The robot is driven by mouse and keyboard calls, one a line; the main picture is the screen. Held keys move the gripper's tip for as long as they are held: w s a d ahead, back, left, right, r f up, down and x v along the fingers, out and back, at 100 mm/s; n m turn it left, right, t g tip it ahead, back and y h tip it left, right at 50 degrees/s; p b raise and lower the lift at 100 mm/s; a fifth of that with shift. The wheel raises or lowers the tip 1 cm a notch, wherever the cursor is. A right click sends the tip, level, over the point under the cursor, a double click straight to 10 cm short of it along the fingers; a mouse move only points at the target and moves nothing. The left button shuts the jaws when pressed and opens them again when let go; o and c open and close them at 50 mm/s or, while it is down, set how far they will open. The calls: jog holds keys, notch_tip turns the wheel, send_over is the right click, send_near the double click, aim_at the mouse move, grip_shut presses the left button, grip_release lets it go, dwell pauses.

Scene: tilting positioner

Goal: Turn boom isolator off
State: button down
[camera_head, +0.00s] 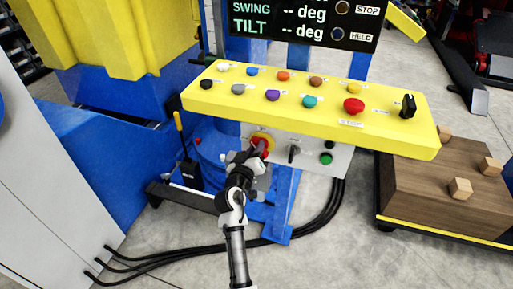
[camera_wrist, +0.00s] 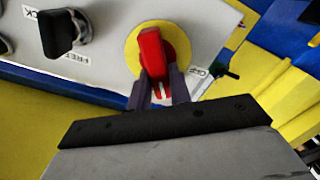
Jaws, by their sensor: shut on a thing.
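The boom isolator appears to be the red rotary handle on a yellow round plate (camera_head: 262,137), on the grey panel below the yellow console. In the wrist view the red handle (camera_wrist: 153,57) stands nearly upright in the picture, leaning slightly, on its yellow disc (camera_wrist: 181,41). My gripper (camera_wrist: 161,88) is shut on the lower end of the handle, one finger on each side. In the head view my gripper (camera_head: 256,152) covers part of the handle. A label beside the disc is partly hidden by a finger.
A black knob (camera_head: 293,151) and green and dark buttons (camera_head: 326,158) sit right of the handle on the panel. The yellow console (camera_head: 310,105) with several coloured buttons overhangs it. A wooden block (camera_head: 440,195) stands right. Black cables (camera_head: 200,259) cross the floor.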

jog(key=n+p, duration=0.1)
jog(key=n, duration=0.2)
jog(key=n+p, duration=0.1)
jog(key=n, duration=0.3)
jog(key=f+n+p, duration=0.1)
jog(key=n+p, duration=0.1)
jog(key=n, duration=0.2)
jog(key=shift+w+a, duration=0.1)
jog(key=shift+a, duration=0.15)
jog(key=shift+f, duration=0.1)
dwell(0.3)
jog(key=c, duration=1.3)
grip_release()
